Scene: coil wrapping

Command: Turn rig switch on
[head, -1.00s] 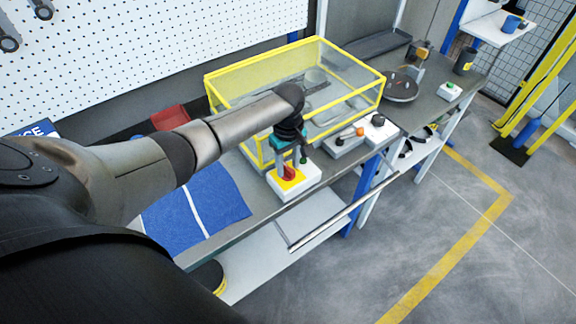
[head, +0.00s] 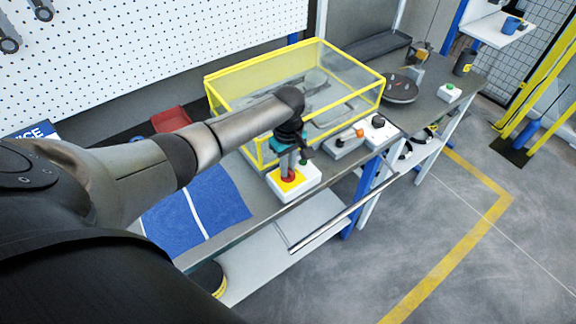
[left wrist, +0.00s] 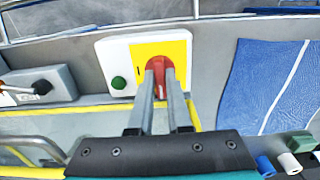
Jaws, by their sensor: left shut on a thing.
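The rig switch is a white box (head: 305,187) at the front edge of the bench, with a yellow plate (left wrist: 176,48), a red knob (left wrist: 160,72) and a green button (left wrist: 118,82). My left gripper (head: 290,172) reaches down to the switch from above. Its two fingers are shut on the red knob; the left wrist view shows the fingertips (left wrist: 161,78) on either side of it. The fingers hide part of the knob, and I cannot tell its exact setting. My right gripper is not in view.
A clear guard with a yellow frame (head: 235,75) stands behind the switch. A grey control box (head: 343,147) and a white box with a black knob (head: 378,130) are to the right. A blue cloth (head: 215,205) lies left. A rail (head: 340,212) runs along the bench front.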

